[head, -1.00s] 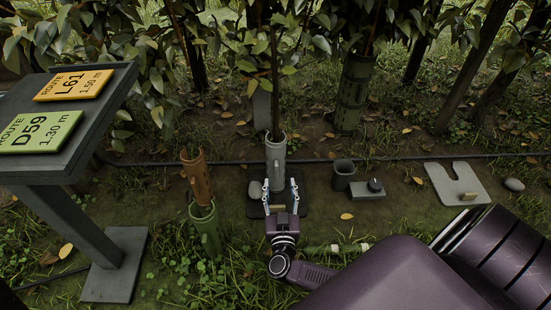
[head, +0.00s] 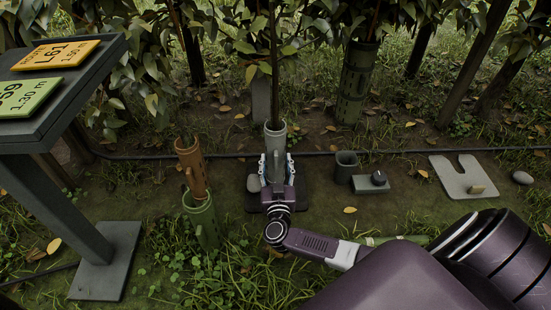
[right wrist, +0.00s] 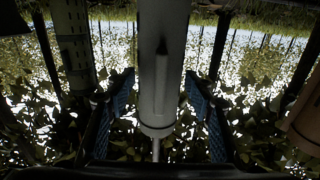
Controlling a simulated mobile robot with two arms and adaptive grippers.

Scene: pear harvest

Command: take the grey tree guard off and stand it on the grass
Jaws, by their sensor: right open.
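The grey tree guard (head: 275,139) stands upright around a thin dark trunk in the middle of the head view. My right gripper (head: 275,168) is open, with one blue-padded finger on each side of the guard. In the right wrist view, which looks upside down, the pale guard (right wrist: 162,60) runs between the spread fingers of the right gripper (right wrist: 160,95). Gaps show between guard and both fingers. The thin stem leaves its rim there. The guard's lower part is hidden behind the gripper in the head view. My left gripper is not in view.
Orange (head: 191,165) and green (head: 203,218) guards stand close on the left. A sign stand (head: 104,262) is further left. A dark cup (head: 345,166), a block with a knob (head: 370,184) and a notched plate (head: 455,179) lie right. A black hose (head: 220,156) runs behind.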

